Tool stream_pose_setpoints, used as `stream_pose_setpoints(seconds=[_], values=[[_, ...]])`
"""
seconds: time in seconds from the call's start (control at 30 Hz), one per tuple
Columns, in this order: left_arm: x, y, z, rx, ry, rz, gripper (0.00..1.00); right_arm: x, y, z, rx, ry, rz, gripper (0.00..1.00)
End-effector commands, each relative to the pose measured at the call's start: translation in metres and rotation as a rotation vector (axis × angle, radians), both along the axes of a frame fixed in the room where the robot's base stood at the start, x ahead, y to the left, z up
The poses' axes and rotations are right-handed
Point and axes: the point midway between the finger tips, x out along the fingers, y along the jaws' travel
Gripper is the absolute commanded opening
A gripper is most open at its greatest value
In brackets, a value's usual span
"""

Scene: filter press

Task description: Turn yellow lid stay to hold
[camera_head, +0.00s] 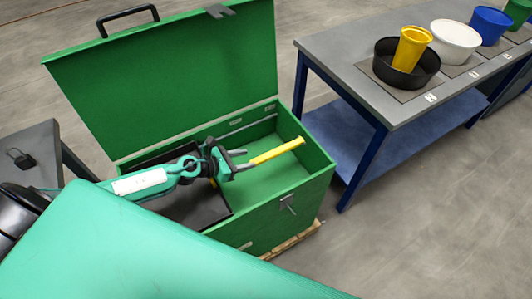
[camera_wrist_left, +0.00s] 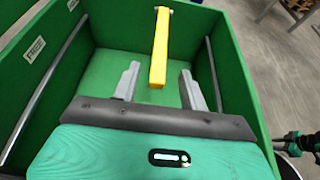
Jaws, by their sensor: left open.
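The yellow lid stay (camera_head: 277,151) is a bar at the right end of the open green chest (camera_head: 270,221). The chest's lid (camera_head: 180,80) stands raised, leaning back. My left gripper (camera_head: 242,159) is over the chest interior at the stay's near end, with its fingers spread. In the left wrist view the stay (camera_wrist_left: 160,45) runs away from the gripper, its near end appearing between the two open fingertips (camera_wrist_left: 158,76). I cannot tell whether the fingers touch it.
A dark tray (camera_head: 205,208) sits inside the chest on the left. A grey workbench (camera_head: 345,50) with a black basin (camera_head: 380,66), a yellow cup (camera_head: 411,48) and other tubs stands at right. A padlock (camera_head: 20,158) lies on a grey table at left. Floor at right is clear.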

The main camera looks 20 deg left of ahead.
Motion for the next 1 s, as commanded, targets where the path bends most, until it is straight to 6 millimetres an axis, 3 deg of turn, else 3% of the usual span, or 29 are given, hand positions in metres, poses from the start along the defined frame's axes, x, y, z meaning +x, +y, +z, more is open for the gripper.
stream_pose_setpoints(seconds=[0.2,0.5,0.93,1.0], values=[[0.032,-0.025,-0.014,-0.003,-0.001,0.001,0.44,-0.01,-0.001,0.003,-0.001,0.007,0.001,0.36],[0.061,-0.048,-0.031,-0.001,0.0,0.001,0.44,-0.014,-0.002,0.002,-0.002,0.011,0.002,0.36],[0.066,-0.052,-0.035,-0.001,0.001,0.0,0.44,-0.015,-0.002,0.001,-0.002,0.013,0.002,0.36],[0.066,-0.052,-0.035,-0.001,0.001,0.0,0.3,-0.015,-0.002,0.001,-0.002,0.013,0.002,0.36]])
